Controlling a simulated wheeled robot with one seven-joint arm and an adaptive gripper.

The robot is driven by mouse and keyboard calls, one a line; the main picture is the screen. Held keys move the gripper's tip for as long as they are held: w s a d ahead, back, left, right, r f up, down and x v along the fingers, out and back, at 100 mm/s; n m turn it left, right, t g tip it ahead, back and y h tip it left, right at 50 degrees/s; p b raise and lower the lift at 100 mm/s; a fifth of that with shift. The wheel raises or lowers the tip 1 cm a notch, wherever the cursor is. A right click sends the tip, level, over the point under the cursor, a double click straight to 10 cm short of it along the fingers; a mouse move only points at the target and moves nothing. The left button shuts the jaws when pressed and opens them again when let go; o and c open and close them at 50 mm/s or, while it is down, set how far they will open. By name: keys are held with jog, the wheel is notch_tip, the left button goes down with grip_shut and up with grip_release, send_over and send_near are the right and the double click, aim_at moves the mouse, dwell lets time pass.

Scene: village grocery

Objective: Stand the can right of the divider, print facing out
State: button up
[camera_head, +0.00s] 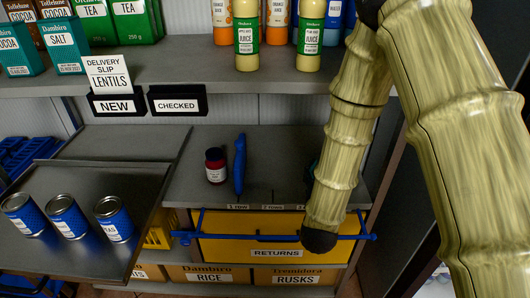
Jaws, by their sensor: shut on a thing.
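Several blue cans (66,217) with white print stand in a row on a dark tray (95,265) at the lower left. A thin dark divider (182,150) splits the shelf behind, with the "NEW" sign (117,104) above its left part and the "CHECKED" sign (178,102) above its right part. Right of the divider is the grey shelf surface (270,150). My arm comes down from the upper right and covers the right end of this shelf. My gripper and anything in it are hidden behind the arm; only a small dark piece, unclear, shows beside it.
A blue bar (245,237) runs before the yellow "RETURNS" crate (225,249). Juice bottles (247,38) and cartons (64,44) line the upper shelf. The left part looks clear.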

jog(key=s+a+r+n+g+y, duration=0.1)
jog(key=a+n+g+y, duration=0.1)
jog(key=a+n+y, duration=0.35)
jog(key=s+a+r+n+g+y+b, duration=0.1)
jog(key=a+n+g+y, duration=0.15)
jog(key=a+y, duration=0.55)
jog(key=s+a+r+n+g+y, duration=0.1)
jog(key=a+n+g+y, duration=0.1)
jog(key=a+n+y, duration=0.45)
jog(key=w+d+f+h+p, duration=0.1)
jog(key=w+d+f, duration=0.1)
jog(key=w, duration=0.5)
jog(key=w+d+f+m+p, duration=0.1)
jog(key=w+f+p, duration=0.1)
jog(key=w, duration=0.6)
jog(key=shift+d+f+h, duration=0.35)
jog(key=shift+f+h, duration=0.05)
jog(key=shift+f, duration=0.15)
jog(key=shift+m, duration=0.25)
jog(key=shift+f, duration=0.15)
jog(key=o, duration=1.5)
jog(key=shift+s, duration=0.1)
jog(key=shift+o, duration=0.2)
